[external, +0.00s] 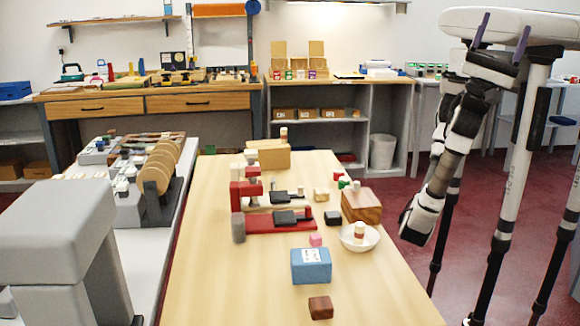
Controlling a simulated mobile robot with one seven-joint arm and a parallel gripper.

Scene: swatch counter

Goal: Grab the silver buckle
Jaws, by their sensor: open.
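I cannot clearly make out a silver buckle in the external view. Small items lie on the wooden table (200,285), and some are too small to identify. My gripper (413,226) is at the lower end of my arm, right of the table and apart from everything on it. It is open, and nothing shows in it. The fingers are small and partly blurred in this view.
On the table are a blue box (311,266), a brown block (320,307), a white bowl (359,238) with a small stack in it, a wooden box (361,205), a red stand (280,224) and a grey cylinder (238,227). The table's front left is clear.

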